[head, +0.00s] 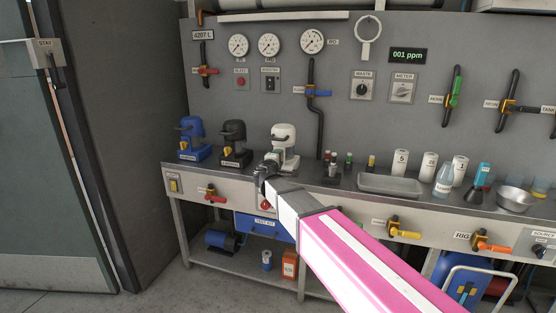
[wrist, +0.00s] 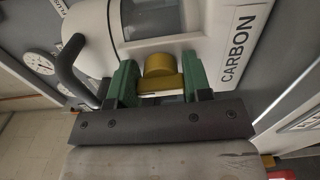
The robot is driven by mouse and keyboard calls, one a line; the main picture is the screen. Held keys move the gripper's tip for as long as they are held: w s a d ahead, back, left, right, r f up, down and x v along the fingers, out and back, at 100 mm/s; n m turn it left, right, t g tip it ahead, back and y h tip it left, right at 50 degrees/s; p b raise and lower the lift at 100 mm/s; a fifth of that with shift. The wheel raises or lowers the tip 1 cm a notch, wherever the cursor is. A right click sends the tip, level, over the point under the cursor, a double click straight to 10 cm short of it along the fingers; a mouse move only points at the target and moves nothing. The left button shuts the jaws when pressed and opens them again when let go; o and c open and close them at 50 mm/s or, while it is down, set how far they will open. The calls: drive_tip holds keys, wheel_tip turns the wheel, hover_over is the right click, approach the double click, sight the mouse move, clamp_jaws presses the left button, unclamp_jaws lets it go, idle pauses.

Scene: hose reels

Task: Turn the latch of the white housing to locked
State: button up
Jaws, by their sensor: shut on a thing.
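The white housing (head: 285,134) stands on the bench in the head view, behind my gripper (head: 267,172). In the wrist view the white housing (wrist: 213,28) fills the upper middle and bears a CARBON label. Its yellow latch (wrist: 158,64) sits between the two green fingers of my gripper (wrist: 159,82), which are shut on it. A dark curved handle and a grey window show on the housing. In the head view my gripper covers the latch, so its setting cannot be read there.
A black housing (head: 233,143) and a blue housing (head: 193,138) stand to the left. Small bottles (head: 348,164) and a metal tray (head: 389,185) are to the right. A red-handled valve (head: 211,194) is on the bench front. Gauges and valves line the wall behind.

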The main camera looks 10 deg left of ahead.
drive_tip(key=o, duration=0.9)
drive_tip(key=s, duration=0.7)
drive_tip(key=s+a, duration=0.1)
drive_tip(key=s, duration=0.2)
drive_tip(key=shift+s, duration=0.4)
